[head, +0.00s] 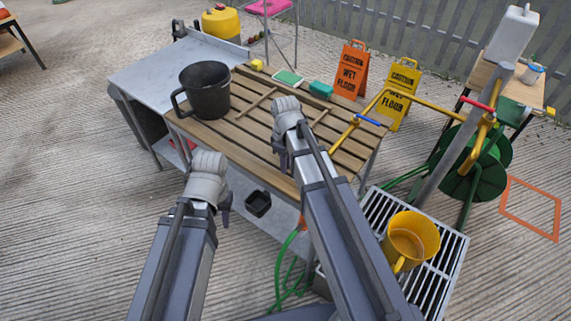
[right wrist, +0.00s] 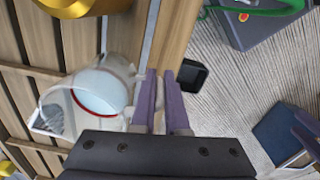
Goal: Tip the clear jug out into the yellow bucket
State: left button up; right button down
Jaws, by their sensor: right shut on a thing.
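The yellow bucket (head: 428,228) stands upright on a metal grate at the lower right of the head view. The clear jug (right wrist: 55,98) is in the right wrist view, just left of my fingers, over the slatted table; a red ring and pale blue round area show through it. My right gripper (head: 281,152) is above the table's front half, shut on the jug at its handle side (right wrist: 164,100). It hides the jug in the head view. My left gripper (head: 223,197) hangs in front of the table, away from both; its jaw gap is hidden.
A black bucket (head: 207,92) stands on the slatted table (head: 245,128). A yellow pipe (head: 372,103) with a blue handle reaches over the table's right end. A green hose reel (head: 490,165) stands at right. Two wet-floor signs (head: 351,68) stand behind the table.

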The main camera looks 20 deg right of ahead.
notch_tip(320, 180, up, 6)
jog(key=p, duration=0.5)
jog(key=shift+r, duration=0.1)
jog(key=shift+s, duration=0.1)
